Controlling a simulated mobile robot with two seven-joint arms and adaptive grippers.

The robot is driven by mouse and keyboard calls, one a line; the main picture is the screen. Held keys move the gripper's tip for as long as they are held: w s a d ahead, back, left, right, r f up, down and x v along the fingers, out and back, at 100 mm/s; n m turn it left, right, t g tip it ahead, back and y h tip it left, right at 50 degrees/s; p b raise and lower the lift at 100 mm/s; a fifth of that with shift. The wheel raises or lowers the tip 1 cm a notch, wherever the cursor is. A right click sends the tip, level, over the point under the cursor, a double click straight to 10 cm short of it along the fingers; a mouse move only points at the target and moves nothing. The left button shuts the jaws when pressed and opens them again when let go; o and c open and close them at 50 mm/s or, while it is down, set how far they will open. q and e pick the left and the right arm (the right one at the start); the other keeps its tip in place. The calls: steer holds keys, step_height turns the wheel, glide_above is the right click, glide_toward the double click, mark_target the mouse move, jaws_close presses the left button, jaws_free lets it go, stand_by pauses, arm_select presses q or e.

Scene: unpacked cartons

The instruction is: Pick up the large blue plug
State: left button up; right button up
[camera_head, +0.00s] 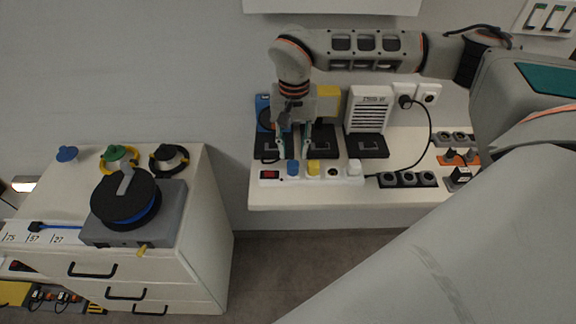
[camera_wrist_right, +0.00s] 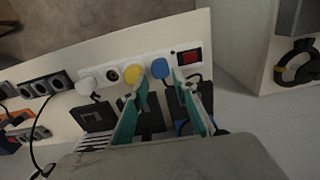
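A blue plug (camera_head: 293,168) sits upright in the white power strip (camera_head: 345,180) on the bench, next to a yellow plug (camera_head: 313,168). In the right wrist view the blue plug (camera_wrist_right: 160,68) shows just beyond and between the fingertips. My right gripper (camera_head: 293,154) hangs over the strip with its fingers apart, pointing down. Its green-padded fingers also show in the right wrist view (camera_wrist_right: 161,82), with nothing held between them. Another blue plug-like piece (camera_head: 67,154) lies on the drawer cabinet at left. My left gripper is not in view.
Black devices (camera_head: 367,145) and a white vented box (camera_head: 369,108) stand behind the strip. A black cable (camera_head: 430,125) loops to a wall socket. A cable reel (camera_head: 125,200) stands on the cabinet (camera_head: 205,215). A gap separates cabinet and bench.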

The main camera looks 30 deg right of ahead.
mark_target(293, 163)
step_height(293, 163, down, 6)
steer(key=shift+w+f, duration=0.1)
steer(key=shift+f, duration=0.15)
jaws_close()
